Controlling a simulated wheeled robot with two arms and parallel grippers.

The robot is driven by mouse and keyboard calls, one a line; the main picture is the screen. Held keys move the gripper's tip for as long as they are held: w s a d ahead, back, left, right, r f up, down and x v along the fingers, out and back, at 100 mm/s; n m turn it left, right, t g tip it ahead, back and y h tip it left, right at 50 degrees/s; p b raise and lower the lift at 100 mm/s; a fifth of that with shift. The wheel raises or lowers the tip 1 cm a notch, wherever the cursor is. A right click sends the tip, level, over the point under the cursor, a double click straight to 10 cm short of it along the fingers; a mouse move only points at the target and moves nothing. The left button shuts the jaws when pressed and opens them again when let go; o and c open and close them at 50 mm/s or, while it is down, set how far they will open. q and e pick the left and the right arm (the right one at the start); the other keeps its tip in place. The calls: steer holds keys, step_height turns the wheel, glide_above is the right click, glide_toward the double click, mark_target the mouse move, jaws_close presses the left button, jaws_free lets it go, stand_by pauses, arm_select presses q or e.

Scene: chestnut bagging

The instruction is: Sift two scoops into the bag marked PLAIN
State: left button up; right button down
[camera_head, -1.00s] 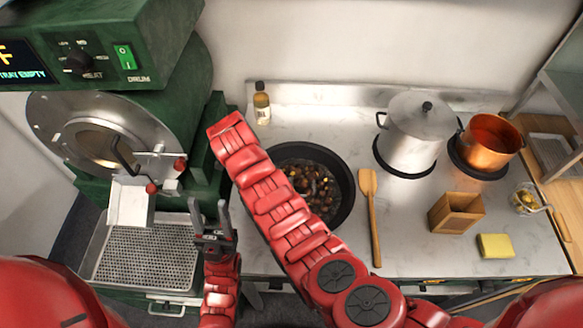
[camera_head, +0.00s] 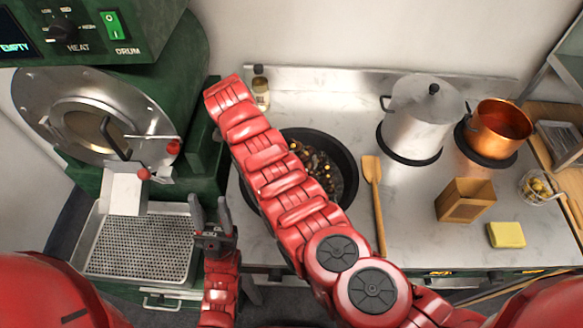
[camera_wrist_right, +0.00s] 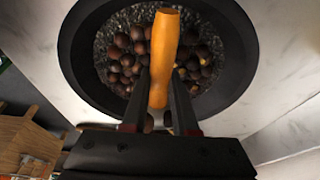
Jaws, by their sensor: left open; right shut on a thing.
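A black pan (camera_head: 348,185) of dark chestnuts (camera_head: 322,172) sits on the counter, partly hidden behind my right arm. It also shows in the right wrist view (camera_wrist_right: 85,80), with chestnuts (camera_wrist_right: 122,62) on a dark grainy bed. My right gripper (camera_wrist_right: 157,88) is shut on an orange wooden handle (camera_wrist_right: 165,40) above the pan. The tool's head cannot be made out, and this gripper is hidden in the head view. My left gripper (camera_head: 211,212) is open and empty, right of the perforated tray. No bag marked PLAIN can be made out.
A green roaster (camera_head: 160,75) with a perforated tray (camera_head: 140,245) stands left. A bottle (camera_head: 260,88), wooden spatula (camera_head: 374,205), steel pot (camera_head: 422,115), copper pot (camera_head: 498,128), wooden box (camera_head: 465,200), yellow sponge (camera_head: 507,235) and glass bowl (camera_head: 537,187) are on the counter.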

steer(key=s+p, duration=0.5)
steer(key=p, duration=0.2)
steer(key=shift+f, duration=0.1)
steer(key=shift+w, duration=0.1)
